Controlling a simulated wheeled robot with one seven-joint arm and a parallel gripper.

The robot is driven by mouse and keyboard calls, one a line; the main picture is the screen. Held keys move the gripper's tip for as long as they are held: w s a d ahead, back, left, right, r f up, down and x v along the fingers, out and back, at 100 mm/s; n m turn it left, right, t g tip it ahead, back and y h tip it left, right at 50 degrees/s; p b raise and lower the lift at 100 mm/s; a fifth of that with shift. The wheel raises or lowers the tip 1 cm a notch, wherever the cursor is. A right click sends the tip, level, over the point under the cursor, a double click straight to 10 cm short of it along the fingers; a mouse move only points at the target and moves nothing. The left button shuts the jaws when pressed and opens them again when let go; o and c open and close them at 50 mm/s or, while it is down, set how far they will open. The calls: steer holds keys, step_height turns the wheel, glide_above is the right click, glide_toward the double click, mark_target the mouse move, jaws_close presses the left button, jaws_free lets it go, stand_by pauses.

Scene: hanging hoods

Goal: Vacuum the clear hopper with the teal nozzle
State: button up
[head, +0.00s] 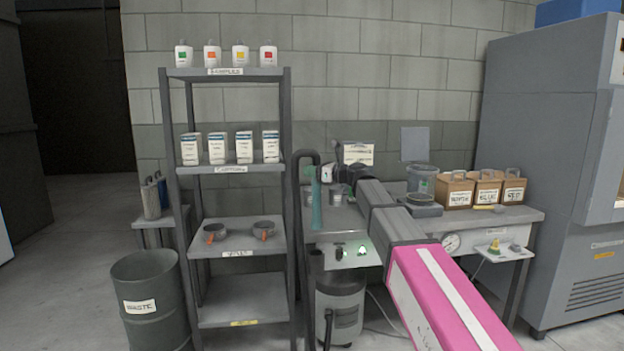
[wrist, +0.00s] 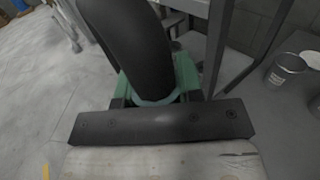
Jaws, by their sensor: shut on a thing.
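The teal nozzle (head: 316,205) hangs roughly upright at the left end of the bench in the head view. My gripper (head: 322,174) is shut on its upper part. In the wrist view, the teal body (wrist: 186,78) sits at my gripper (wrist: 157,92), with the thick black hose (wrist: 133,45) rising from it. The hose (head: 299,158) also arches left of the nozzle in the head view. The clear hopper (head: 421,178) stands on a dark base (head: 423,205) on the bench, to the right of my gripper and apart from the nozzle. The hopper's inside is hard to make out.
Metal cans (head: 337,191) stand on the bench (head: 385,222) near the nozzle. Labelled boxes (head: 488,191) stand right of the hopper. A grey canister (head: 340,305) is below the bench. A shelf rack (head: 240,243) stands close on the left, a waste bin (head: 150,300) beyond it.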

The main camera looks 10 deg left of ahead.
step_height(320, 180, up, 9)
stand_by(1.3)
steer(key=shift+r, duration=0.1)
